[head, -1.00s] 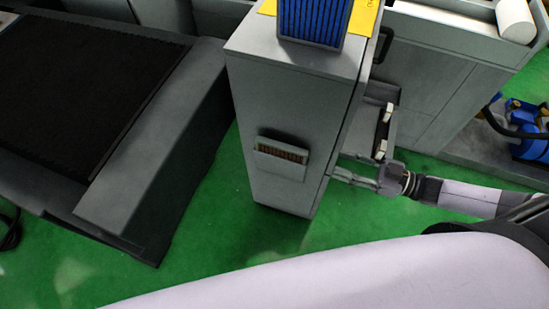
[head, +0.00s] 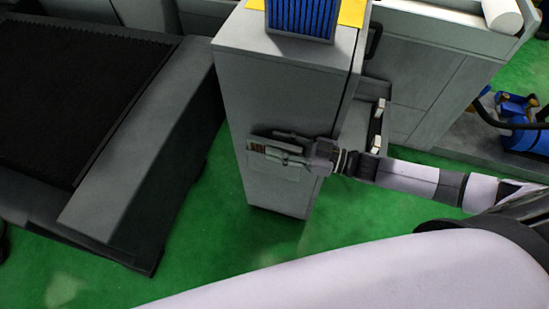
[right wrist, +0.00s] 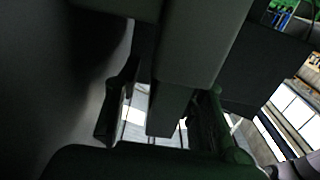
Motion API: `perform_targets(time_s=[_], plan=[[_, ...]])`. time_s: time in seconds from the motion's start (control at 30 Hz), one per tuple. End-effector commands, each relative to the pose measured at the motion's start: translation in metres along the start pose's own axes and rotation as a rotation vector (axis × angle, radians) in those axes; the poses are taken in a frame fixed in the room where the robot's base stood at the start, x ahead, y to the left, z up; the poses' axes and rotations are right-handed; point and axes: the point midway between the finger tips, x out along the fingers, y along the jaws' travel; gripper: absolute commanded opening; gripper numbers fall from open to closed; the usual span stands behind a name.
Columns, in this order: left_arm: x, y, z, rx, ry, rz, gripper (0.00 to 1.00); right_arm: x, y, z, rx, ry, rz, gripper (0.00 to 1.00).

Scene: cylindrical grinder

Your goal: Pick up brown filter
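The brown filter (head: 257,148) sits in the slot on the front of the tall grey cabinet (head: 285,100). Only its left end shows in the head view; my right gripper (head: 278,148) covers the rest. That gripper comes in from the right, in front of the slot. Its two fingers look apart, one above the other, across the filter's face. I cannot tell whether they touch it. The right wrist view is dark, with grey block shapes close to the camera, and the filter cannot be made out there. My left gripper is not in view.
A blue filter (head: 303,17) stands on a yellow sheet (head: 352,12) on the cabinet's top. A small tray (head: 366,125) is at the cabinet's right side, close to my right arm. A dark-topped grey machine (head: 150,150) is at the left. Green floor is clear between.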

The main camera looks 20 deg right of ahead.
Motion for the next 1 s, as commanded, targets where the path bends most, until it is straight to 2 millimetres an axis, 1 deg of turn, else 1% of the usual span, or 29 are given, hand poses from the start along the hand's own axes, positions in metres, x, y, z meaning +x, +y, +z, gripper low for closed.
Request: perform_targets(time_s=[0.03, 0.1, 0.37, 0.9, 1.0], plan=[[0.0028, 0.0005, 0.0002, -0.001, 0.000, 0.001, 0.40, 0.0073, 0.0001, 0.0003, -0.001, 0.004, -0.001, 0.37], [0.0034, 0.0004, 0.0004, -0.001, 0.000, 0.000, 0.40, 0.0122, 0.0000, 0.0006, -0.001, 0.001, 0.000, 0.37], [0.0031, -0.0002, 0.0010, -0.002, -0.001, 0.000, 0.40, 0.0144, 0.0000, -0.0001, 0.000, -0.001, 0.000, 0.37], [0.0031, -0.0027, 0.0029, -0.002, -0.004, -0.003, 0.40, 0.0140, 0.0001, 0.0001, 0.000, -0.001, 0.000, 0.01], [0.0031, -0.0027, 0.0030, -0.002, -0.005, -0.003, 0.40, 0.0140, 0.0001, 0.0001, 0.000, -0.001, 0.000, 0.00]])
